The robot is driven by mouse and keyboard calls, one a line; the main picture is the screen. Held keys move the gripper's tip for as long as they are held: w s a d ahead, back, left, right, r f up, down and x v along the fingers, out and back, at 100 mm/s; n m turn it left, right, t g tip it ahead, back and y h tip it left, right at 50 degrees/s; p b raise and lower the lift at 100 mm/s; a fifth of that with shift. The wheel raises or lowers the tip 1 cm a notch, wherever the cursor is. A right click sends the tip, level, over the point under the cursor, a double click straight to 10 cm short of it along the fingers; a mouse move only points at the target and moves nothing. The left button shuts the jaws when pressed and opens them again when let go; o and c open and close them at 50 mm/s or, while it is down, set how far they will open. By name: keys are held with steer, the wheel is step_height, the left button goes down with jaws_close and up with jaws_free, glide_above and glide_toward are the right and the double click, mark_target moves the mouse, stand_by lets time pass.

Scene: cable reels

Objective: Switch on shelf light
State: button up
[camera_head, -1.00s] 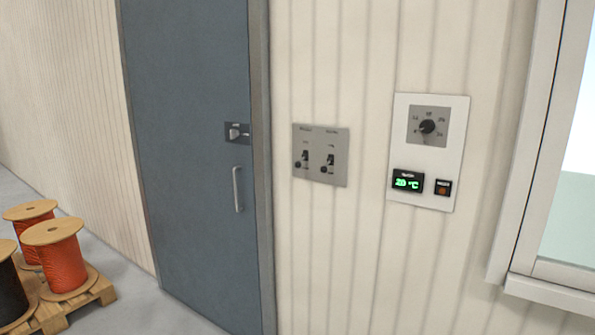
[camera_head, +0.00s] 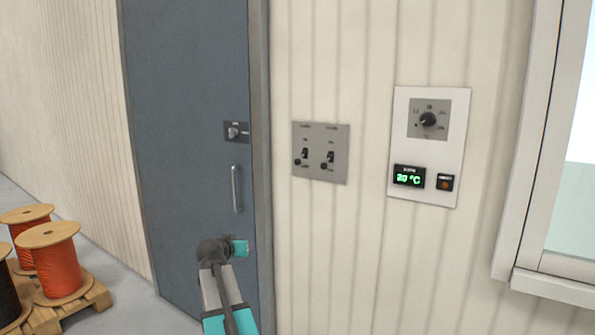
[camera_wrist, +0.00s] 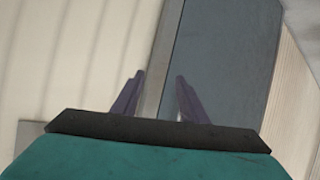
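A grey switch plate (camera_head: 319,171) is fixed to the ribbed wall, right of the door, in the head view. It carries a left toggle switch (camera_head: 305,153) and a right toggle switch (camera_head: 330,156), each with a small dark knob or lamp at its lower left. Their labels are too small to read, and I cannot tell the lever positions. My arm stands below and left of the plate, in front of the door. In the wrist view my gripper (camera_wrist: 160,78) has its two dark fingers apart with nothing between them. The fingers are not clear in the head view.
A grey-blue door (camera_head: 190,120) has a handle (camera_head: 236,189) and a lock plate. A white control panel (camera_head: 431,150) with a dial and a green display is right of the switches. A window frame (camera_head: 530,150) is farther right. Orange cable reels (camera_head: 55,265) stand on a pallet at left.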

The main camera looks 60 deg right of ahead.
steer(key=s+d+r+m+h+b, duration=0.1)
steer(key=s+d+r+h, duration=0.2)
steer(key=r, duration=0.4)
steer(key=s+d+r+m+b, duration=0.1)
steer(key=s+d+r, duration=0.1)
steer(key=d+r, duration=0.45)
steer(key=m+h+b, duration=0.1)
steer(key=m+h, duration=0.1)
steer(key=h, duration=0.1)
glide_toward(296, 163)
steer(key=a, duration=0.2)
steer(key=shift+s+a+r+g, duration=0.25)
steer(key=shift+s+r+g, duration=0.05)
steer(key=shift+d, duration=0.1)
steer(key=shift+f+p+x, duration=0.2)
steer(key=shift+p+x, duration=0.45)
steer(key=shift+x, duration=6.2)
steer(key=shift+w, duration=0.1)
jaws_close()
